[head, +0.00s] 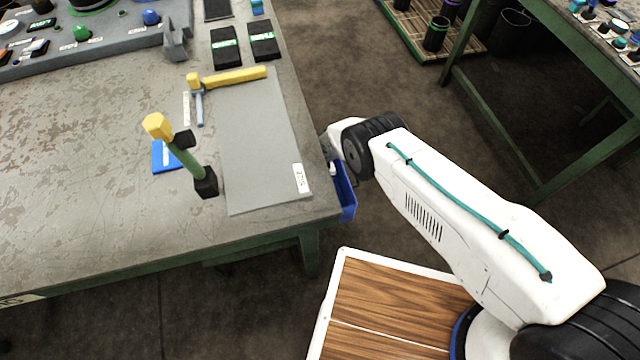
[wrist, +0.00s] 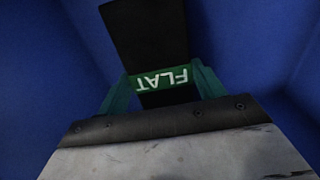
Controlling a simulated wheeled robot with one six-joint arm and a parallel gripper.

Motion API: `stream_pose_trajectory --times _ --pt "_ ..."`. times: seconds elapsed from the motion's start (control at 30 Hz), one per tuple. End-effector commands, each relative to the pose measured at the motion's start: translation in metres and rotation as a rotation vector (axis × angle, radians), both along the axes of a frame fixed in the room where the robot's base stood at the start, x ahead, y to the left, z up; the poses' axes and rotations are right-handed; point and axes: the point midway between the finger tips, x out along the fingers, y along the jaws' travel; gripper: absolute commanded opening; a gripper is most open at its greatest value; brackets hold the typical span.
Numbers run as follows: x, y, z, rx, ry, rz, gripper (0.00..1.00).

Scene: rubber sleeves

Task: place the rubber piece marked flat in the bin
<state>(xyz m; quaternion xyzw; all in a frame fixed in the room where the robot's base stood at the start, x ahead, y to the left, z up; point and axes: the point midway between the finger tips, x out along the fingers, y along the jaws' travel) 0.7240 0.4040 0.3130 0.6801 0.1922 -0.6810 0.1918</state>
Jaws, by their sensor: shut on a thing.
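The rubber piece marked FLAT (wrist: 146,40) is black with a green band and white lettering, which reads upside down in the wrist view. My gripper (wrist: 162,84) is shut on it, with a green finger on each side of the band. Blue walls of the bin (wrist: 40,60) surround the piece and fingers in the wrist view. Whether the piece touches the bin's floor cannot be told. In the head view the blue bin (head: 345,193) hangs at the table's right edge, partly hidden by my arm, and my gripper is hidden there.
Two black pieces with green labels (head: 226,47) (head: 264,40) lie at the back of the table. A grey mat (head: 255,140), a yellow-handled hammer (head: 235,77) and an upright green-handled tool (head: 186,158) are left of the bin. Open floor lies beyond the table's right edge.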

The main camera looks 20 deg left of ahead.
Motion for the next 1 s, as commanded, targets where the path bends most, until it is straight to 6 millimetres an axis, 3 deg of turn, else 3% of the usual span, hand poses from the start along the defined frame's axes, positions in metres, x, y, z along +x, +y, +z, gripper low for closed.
stream_pose_trajectory --times 0.5,0.53,0.6,1.0 --pt "0.0002 0.0006 -0.0126 0.001 -0.001 0.001 0.33" --pt "0.0002 0.0006 -0.012 0.001 -0.001 0.001 0.76" --pt "0.0001 0.0006 -0.0119 0.001 -0.001 0.001 0.9" --pt "0.0008 0.0011 -0.0049 0.001 -0.002 0.001 0.9"
